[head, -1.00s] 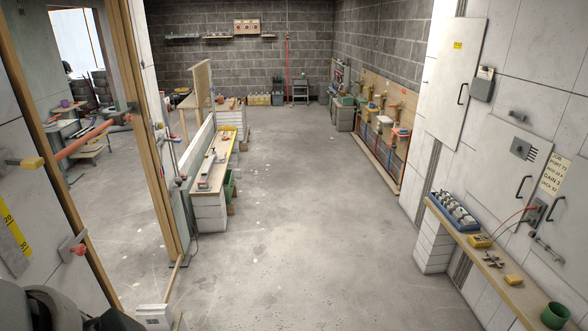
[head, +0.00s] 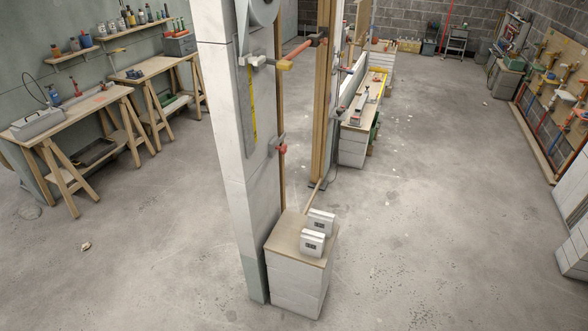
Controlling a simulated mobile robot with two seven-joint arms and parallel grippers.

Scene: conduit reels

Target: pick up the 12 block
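Two white blocks with small dark labels stand close together on the wooden top of a low white cabinet (head: 296,279) in the lower middle of the head view. The front block (head: 312,243) stands nearer to me, and the rear block (head: 320,221) is just behind it, partly covered by it. The labels are too small to read, so I cannot tell which one is the 12 block. Neither of my grippers is in view.
A white wall end (head: 230,170) rises beside the cabinet on its left. Sawhorse benches (head: 72,118) with tools stand at the left wall. A long workbench (head: 362,112) stands farther back. The grey floor in front and to the right is clear.

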